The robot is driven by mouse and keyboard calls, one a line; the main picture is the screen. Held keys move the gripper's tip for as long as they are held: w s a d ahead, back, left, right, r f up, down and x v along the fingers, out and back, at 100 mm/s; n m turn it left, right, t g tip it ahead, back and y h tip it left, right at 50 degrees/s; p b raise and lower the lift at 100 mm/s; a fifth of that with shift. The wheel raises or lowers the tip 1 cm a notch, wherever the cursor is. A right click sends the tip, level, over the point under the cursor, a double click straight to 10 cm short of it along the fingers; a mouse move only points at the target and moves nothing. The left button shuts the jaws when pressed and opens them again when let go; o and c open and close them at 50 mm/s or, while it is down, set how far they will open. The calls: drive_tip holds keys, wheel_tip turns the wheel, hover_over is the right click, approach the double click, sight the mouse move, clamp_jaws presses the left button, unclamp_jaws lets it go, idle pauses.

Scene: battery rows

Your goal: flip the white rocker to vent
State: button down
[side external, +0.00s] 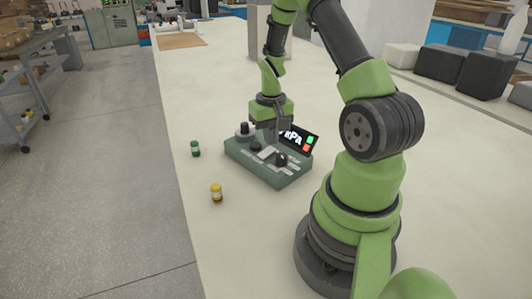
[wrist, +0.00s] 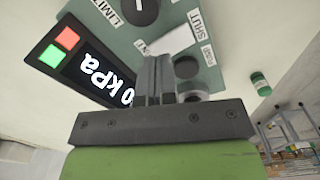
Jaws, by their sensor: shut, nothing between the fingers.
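The green-grey control box (side external: 245,159) stands on the pale bench. The white rocker (wrist: 171,42) is on its top face in the wrist view, beside the SHUT label (wrist: 197,22); a label at its other end is mostly hidden by my fingers. The rocker also shows as a pale patch in the side view (side external: 267,153). My gripper (wrist: 156,62) is shut and empty, its fingertips over or beside the rocker's near end. I cannot tell whether they touch it. In the side view my gripper (side external: 269,136) is over the box.
A black knob (side external: 281,159) and a dark round button (wrist: 186,67) sit near the rocker. A kPa display (side external: 295,137) with red and green squares rises at the box's edge. A green-capped vial (side external: 195,149) and a yellow vial (side external: 216,193) stand left of the box.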

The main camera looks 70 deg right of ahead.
sight(271, 149)
drive_tip(key=shift+f, duration=1)
idle(0.3)
drive_tip(key=shift+r, duration=3.55)
